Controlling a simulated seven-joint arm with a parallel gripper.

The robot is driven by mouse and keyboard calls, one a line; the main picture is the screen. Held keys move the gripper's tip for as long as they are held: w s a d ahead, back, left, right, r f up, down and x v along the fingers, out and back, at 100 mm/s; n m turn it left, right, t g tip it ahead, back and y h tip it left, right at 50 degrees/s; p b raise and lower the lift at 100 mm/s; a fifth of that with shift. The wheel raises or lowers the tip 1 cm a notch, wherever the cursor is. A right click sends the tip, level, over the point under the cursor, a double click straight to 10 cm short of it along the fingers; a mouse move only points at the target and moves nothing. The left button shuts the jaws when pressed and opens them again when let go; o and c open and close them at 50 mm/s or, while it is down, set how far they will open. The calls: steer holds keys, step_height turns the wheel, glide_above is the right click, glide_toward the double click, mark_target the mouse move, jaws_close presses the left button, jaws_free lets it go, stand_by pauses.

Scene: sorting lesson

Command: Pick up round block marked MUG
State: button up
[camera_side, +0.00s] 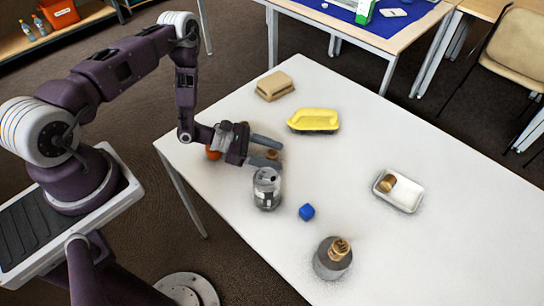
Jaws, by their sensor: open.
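Several small round wooden-coloured pieces are in the side view, and I cannot read a marking on any of them. One round piece (272,154) is at the fingers of my gripper (279,155). The fingers are apart, one on its far side and one on its near side, and partly hide it. I cannot tell whether they touch it. Another round piece (388,183) lies in a white dish (411,198) at the right. A third wooden piece (340,246) sits on top of a grey round object (331,265) near the front edge.
A grey can (267,188) stands close in front of my gripper. A red-orange round thing (213,153) is partly hidden behind it. A blue block (307,212), yellow brush-like object (314,121) and tan block (274,86) are on the white table (450,240). Its right side is clear.

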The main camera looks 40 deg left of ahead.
steer(key=x, duration=0.2)
steer(key=shift+w+d+f, duration=0.1)
steer(key=shift+w+d, duration=0.1)
steer(key=shift+d, duration=0.05)
jaws_close()
